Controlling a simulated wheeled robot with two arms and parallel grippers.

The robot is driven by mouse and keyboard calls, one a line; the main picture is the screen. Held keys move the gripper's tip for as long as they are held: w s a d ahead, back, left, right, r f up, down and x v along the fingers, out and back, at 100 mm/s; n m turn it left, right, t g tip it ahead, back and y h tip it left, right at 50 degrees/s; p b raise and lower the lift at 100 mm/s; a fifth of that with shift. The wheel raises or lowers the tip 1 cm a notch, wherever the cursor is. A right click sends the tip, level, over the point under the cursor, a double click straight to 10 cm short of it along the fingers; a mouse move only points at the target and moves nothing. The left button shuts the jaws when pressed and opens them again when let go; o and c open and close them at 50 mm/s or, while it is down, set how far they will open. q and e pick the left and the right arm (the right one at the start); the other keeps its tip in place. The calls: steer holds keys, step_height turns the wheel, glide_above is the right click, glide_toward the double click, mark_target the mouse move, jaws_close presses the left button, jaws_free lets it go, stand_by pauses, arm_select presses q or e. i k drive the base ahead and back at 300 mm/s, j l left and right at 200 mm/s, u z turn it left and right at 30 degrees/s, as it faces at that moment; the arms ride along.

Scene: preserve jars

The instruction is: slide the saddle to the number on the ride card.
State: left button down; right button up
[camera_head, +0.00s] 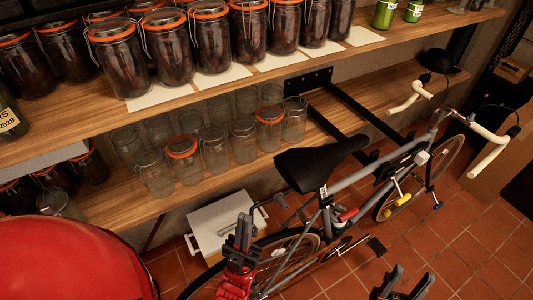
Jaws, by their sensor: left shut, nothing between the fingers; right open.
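The black saddle (318,162) sits on top of the grey bicycle (352,178), in the middle of the view. A small white mark (323,190) shows just under the saddle; any numbers there are too small to read. I cannot make out a ride card. My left gripper (243,230) is shut and empty, below and to the left of the saddle, and covers part of the bicycle's rear. My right gripper (406,282) is open and empty at the bottom edge, to the lower right of the saddle and apart from it.
Wooden shelves run behind the bicycle. The upper shelf (60,120) holds filled jars on white sheets; the lower one (110,200) holds empty jars (243,138). Black brackets (345,118) stick out near the frame. A white box (212,220) stands behind the rear wheel. Tiled floor (480,265) is clear at right.

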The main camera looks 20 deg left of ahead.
mark_target(306, 170)
steer(key=u, duration=0.2)
steer(key=i+l+z, duration=0.3)
steer(key=l+z, duration=0.2)
steer(key=i+l+z, duration=0.8)
steer(key=z, duration=0.15)
steer(key=i+l+z, duration=0.15)
steer(key=i+z, duration=0.45)
steer(key=z, duration=0.3)
steer(key=i+z, duration=0.2)
steer(key=z, duration=0.25)
steer(key=i+z, duration=0.15)
steer(key=z, duration=0.3)
steer(key=i+j+z, duration=0.15)
steer(key=z, duration=0.35)
steer(key=i+j+z, duration=0.1)
steer(key=j+z, duration=0.15)
steer(key=z, duration=0.2)
steer(key=i+j+z, duration=0.2)
steer(key=z, duration=0.25)
steer(key=i+j+z, duration=0.15)
steer(key=z, duration=0.3)
steer(key=i+j+z, duration=0.1)
steer(key=j+z, duration=0.35)
steer(key=i+j+z, duration=0.1)
steer(key=j+z, duration=0.2)
steer(key=z, duration=0.15)
